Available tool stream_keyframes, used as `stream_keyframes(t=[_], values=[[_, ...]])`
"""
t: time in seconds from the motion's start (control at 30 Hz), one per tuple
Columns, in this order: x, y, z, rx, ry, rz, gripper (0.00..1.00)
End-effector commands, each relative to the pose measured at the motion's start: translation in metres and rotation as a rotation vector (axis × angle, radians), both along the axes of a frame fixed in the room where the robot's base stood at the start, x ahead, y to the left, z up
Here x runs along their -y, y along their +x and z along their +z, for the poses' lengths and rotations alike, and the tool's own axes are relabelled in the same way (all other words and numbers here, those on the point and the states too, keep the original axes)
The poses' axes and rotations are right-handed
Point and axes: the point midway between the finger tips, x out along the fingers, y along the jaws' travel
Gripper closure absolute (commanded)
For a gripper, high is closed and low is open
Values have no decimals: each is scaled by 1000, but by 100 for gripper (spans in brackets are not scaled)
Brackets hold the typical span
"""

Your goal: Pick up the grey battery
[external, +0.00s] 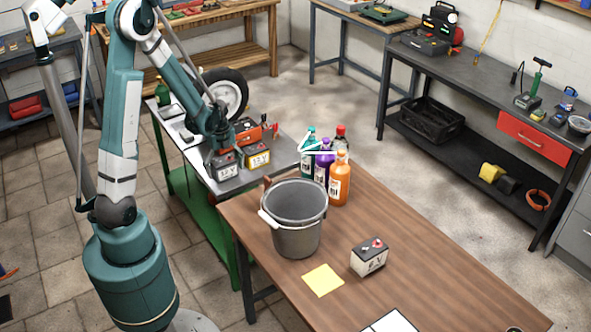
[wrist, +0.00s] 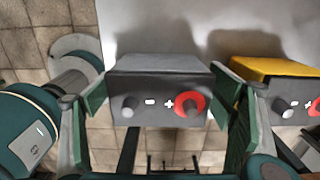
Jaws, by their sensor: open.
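A dark grey battery (wrist: 158,78) with a red-ringed plus terminal sits between the fingers of my gripper (wrist: 160,100) in the wrist view. One green finger pad is on each side, and the gripper is open. Whether the pads touch its sides is hard to tell. In the external view my gripper (external: 222,148) is low over the metal-topped green cart, at the grey battery (external: 225,168), partly hiding its top. A yellow-topped battery (external: 257,157) stands just to its right, and also shows at the right in the wrist view (wrist: 268,70).
Another battery (external: 369,258), with a dark top and pale side, stands on the wooden table (external: 440,262) beside a grey bucket (external: 296,232) and yellow note (external: 323,280). Several bottles (external: 339,182) stand behind the bucket. An orange tool (external: 247,132) and a wheel (external: 228,92) are behind my gripper.

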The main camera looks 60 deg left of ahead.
Motion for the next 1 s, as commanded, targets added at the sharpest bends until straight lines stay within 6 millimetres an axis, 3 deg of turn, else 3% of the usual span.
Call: stream_keyframes(t=[0.3, 0.67, 1.0], values=[[0, 0, 0, 0, 0, 0, 19], [0, 0, 0, 0, 0, 0, 66], [0, 0, 2, 0, 0, 0, 68]])
